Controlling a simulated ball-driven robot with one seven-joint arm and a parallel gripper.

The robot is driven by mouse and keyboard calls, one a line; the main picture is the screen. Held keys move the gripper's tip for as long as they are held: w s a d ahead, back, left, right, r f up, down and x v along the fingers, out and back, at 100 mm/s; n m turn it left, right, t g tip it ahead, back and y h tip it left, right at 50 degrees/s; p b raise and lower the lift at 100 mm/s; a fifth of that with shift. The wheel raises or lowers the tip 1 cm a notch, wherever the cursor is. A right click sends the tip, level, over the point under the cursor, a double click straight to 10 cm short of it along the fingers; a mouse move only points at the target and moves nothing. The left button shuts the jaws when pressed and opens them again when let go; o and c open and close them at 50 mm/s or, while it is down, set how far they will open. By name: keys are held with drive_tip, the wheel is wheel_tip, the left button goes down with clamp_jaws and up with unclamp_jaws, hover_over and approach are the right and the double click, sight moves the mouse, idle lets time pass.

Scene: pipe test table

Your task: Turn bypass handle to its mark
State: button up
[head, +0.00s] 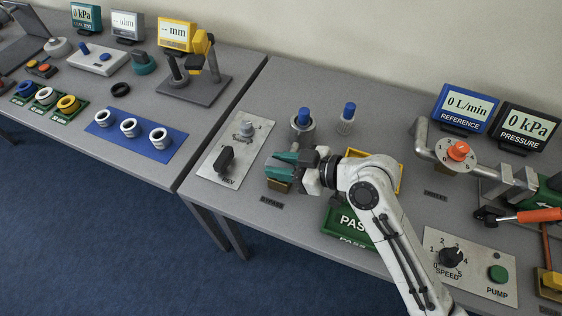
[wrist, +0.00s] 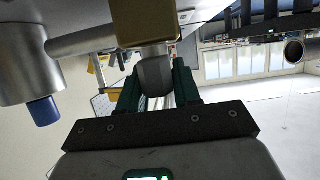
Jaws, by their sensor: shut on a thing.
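My gripper (head: 283,166) is at the bypass valve, above the label plate reading BYPASS (head: 271,202). Its teal fingers are shut on the dark grey bypass handle (wrist: 156,76), which shows between them in the wrist view. The brass valve body (wrist: 143,24) sits beyond the handle in the wrist view; a bit of it (head: 279,186) shows just below the fingers in the head view. The fingers hide the handle in the head view. I cannot make out the mark or the handle's angle to it.
A blue-capped metal fitting (head: 303,119) stands behind my gripper, with a blue-topped jar (head: 346,118) to its right. A switch panel (head: 236,151) lies to the left.

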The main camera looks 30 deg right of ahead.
idle(0.5)
drive_tip(key=o, duration=1)
drive_tip(key=shift+c, duration=0.2)
drive_tip(key=b+v, duration=0.1)
drive_tip(key=v, duration=0.9)
drive_tip(key=shift+s+d, duration=0.2)
drive_tip(key=shift+d, duration=0.15)
drive_tip(key=shift+r, duration=0.15)
